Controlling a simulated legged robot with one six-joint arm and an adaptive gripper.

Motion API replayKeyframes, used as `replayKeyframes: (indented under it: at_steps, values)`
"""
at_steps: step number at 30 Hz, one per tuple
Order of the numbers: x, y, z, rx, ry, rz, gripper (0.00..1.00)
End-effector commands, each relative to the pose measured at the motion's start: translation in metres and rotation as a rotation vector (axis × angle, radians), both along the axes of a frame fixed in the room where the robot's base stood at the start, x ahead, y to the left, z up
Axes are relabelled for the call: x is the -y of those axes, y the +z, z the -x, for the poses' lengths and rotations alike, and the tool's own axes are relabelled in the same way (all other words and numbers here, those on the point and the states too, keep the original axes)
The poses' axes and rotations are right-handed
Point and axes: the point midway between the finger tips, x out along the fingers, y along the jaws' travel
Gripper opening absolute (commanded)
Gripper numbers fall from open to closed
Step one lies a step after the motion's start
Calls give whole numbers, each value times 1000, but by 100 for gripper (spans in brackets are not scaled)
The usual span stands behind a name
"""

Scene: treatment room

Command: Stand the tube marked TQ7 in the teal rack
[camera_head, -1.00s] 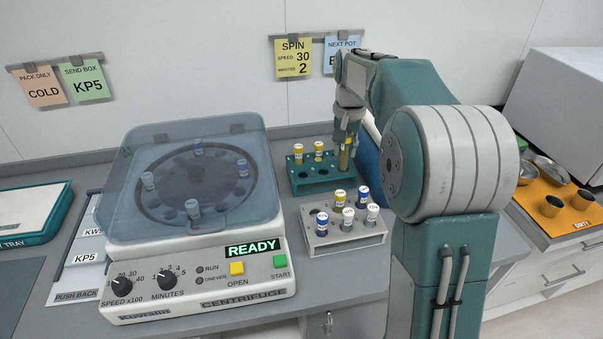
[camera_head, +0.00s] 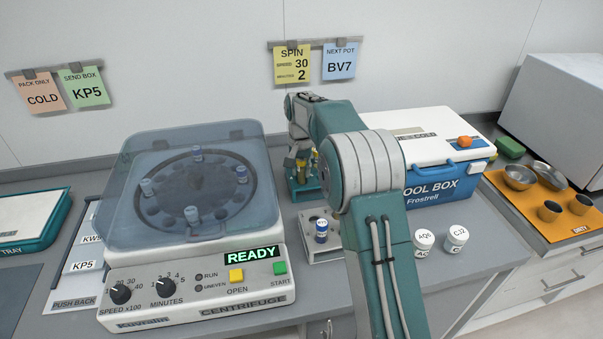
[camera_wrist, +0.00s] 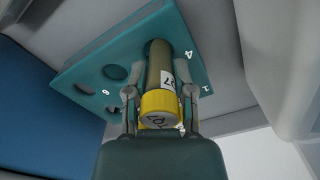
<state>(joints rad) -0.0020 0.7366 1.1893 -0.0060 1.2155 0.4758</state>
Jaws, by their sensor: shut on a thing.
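My gripper (camera_wrist: 161,94) is shut on a yellow-capped tube (camera_wrist: 160,75) in the wrist view.
The centrifuge (camera_head: 190,265) stands left with its lid closed and READY lit. A grey rack (camera_head: 326,256) with a blue-capped tube (camera_head: 321,230) is in front, partly behind my arm. A cool box (camera_head: 440,185) and two white pots (camera_head: 424,241) (camera_head: 456,239) are at right.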

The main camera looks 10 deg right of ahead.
Motion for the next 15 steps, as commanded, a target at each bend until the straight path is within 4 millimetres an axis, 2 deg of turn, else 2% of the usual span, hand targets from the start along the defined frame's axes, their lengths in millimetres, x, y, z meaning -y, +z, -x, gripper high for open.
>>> replayKeyframes:
  at_steps: [3,15]
  values:
    - [0,-12,0,1,0,0,0]
    - [1,-17,1,0,0,0,0]
